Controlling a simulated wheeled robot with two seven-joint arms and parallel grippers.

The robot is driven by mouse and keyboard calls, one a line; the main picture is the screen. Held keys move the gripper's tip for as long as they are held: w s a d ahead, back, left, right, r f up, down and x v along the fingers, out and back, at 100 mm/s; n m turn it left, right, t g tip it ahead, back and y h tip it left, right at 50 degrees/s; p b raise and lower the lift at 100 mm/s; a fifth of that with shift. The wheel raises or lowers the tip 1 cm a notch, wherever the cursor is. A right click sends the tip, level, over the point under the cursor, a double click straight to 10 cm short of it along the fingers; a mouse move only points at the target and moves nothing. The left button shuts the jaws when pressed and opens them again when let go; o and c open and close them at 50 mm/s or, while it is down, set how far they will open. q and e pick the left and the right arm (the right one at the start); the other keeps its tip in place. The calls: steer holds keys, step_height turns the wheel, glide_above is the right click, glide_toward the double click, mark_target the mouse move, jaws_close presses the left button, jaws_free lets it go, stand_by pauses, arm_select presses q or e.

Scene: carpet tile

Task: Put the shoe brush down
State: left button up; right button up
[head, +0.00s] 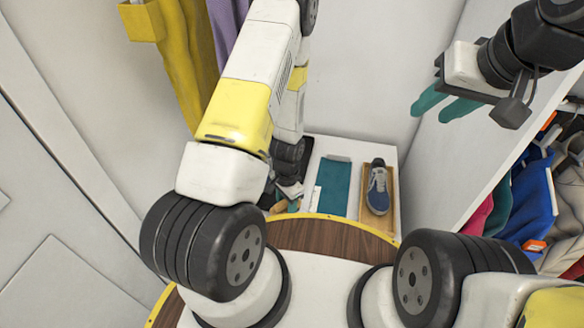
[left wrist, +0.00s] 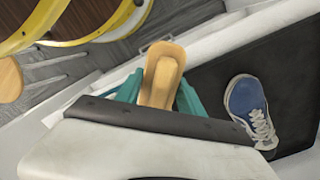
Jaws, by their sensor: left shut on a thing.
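My left gripper (left wrist: 158,92) has its teal fingers shut on the shoe brush (left wrist: 161,72), a light wooden piece with a rounded end. Its bristles are not visible. In the head view my left gripper (head: 283,198) is mostly hidden by my own arm, over the near left part of the white bench (head: 312,146). In the left wrist view a blue shoe (left wrist: 246,102) with pale laces lies to the right of the brush, on a black mat (left wrist: 205,78). I cannot tell whether the brush touches anything below. My right gripper (head: 445,103) is open and empty, raised at the upper right.
A teal cloth (head: 333,187) lies on the bench. Right of it, a blue-grey shoe (head: 377,188) stands on a wooden tray (head: 391,205). Yellow clothing (head: 180,60) hangs at the upper left. Colourful clothes (head: 535,195) hang in a white unit at the right.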

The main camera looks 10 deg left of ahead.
arm_select(q)
steer(key=shift+s+f+m, duration=0.4)
steer(key=shift+s+f, duration=0.3)
steer(key=shift+f, duration=0.4)
steer(key=w+a, duration=0.1)
steer(key=w, duration=0.4)
steer(key=w+f, duration=0.1)
steer(key=w, duration=0.4)
steer(key=w+a, duration=0.1)
steer(key=w, duration=0.4)
steer(key=shift+a+f, duration=0.25)
steer(key=shift+a, duration=0.1)
steer(key=shift+w+f, duration=0.15)
steer(key=shift+f, duration=1.6)
steer(key=shift+f, duration=0.1)
steer(key=o, duration=1.3)
steer(key=r, duration=1.2)
steer(key=shift+w+d+r, duration=0.1)
steer(key=shift+w, duration=0.15)
